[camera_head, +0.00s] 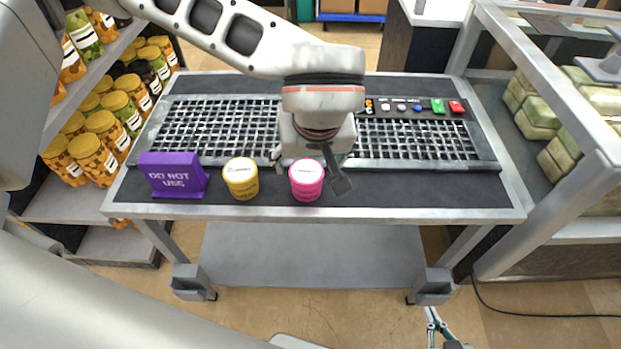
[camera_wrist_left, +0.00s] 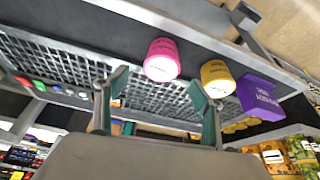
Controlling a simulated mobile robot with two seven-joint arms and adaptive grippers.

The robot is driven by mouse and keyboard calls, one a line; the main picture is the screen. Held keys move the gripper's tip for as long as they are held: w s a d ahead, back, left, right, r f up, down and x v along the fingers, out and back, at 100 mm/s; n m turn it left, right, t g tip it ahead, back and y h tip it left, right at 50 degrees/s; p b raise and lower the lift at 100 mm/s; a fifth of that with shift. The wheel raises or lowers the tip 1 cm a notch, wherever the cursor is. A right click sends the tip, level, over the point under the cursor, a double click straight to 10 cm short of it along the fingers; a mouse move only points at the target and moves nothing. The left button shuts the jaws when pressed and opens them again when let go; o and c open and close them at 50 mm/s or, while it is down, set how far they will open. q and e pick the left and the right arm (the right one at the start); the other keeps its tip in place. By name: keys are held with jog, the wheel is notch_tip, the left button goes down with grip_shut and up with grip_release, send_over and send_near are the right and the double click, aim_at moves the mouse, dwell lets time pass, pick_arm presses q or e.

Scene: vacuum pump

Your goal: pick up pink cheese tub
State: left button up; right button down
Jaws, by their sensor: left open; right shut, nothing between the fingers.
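The pink cheese tub (camera_head: 307,181) stands upright on the dark front strip of the table, right of a yellow tub (camera_head: 241,179). My left gripper (camera_head: 309,168) is open above and behind the pink tub, with its fingers spread to either side of it in the head view. In the left wrist view the pink tub (camera_wrist_left: 161,60) shows just beyond the open fingertips (camera_wrist_left: 159,81), roughly centred between them; contact is not visible. My right gripper (camera_head: 437,325) is shut and empty, low at the bottom edge of the head view, away from the table.
A purple "DO NOT USE" sign (camera_head: 173,175) stands left of the yellow tub. A black grid (camera_head: 215,130) and a button panel (camera_head: 415,107) lie behind the tubs. Shelves with jars (camera_head: 100,125) flank the left side. The front strip right of the pink tub is clear.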

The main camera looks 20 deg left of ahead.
aim_at(307, 172)
pick_arm(q)
jog(key=x, duration=0.7)
jog(key=shift+a+f, duration=0.15)
jog(key=shift+a, duration=0.05)
jog(key=c, duration=1.4)
